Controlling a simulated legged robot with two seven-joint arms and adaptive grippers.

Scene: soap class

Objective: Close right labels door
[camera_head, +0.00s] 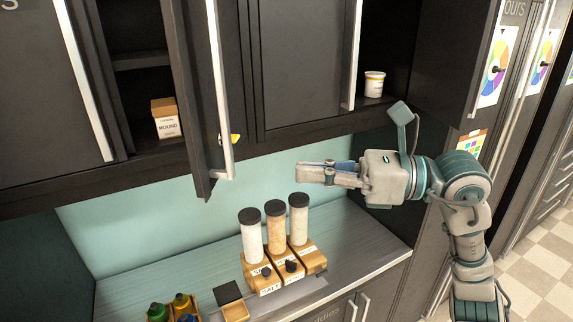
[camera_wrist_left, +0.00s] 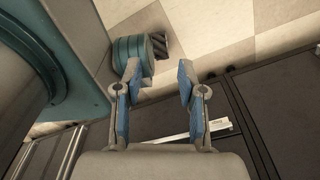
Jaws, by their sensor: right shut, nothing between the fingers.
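My right gripper (camera_head: 302,173) is shut and empty in the head view, in front of the teal back wall and below the upper cabinets. A dark upper cabinet door (camera_head: 197,85) with a long pale handle stands swung open to its left, apart from it. Another dark door (camera_head: 455,50) stands open at the upper right. No labels sign is readable, so I cannot tell which door bears that name. My left gripper (camera_wrist_left: 157,92) shows only in the left wrist view, its blue-padded fingers apart and nothing between them.
A brown-lidded box (camera_head: 166,118) and a white jar (camera_head: 374,85) stand in open cabinets. Black-capped dispensers (camera_head: 275,228) stand on a wooden rack on the counter (camera_head: 140,275). Checkered floor (camera_head: 535,215) is at right.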

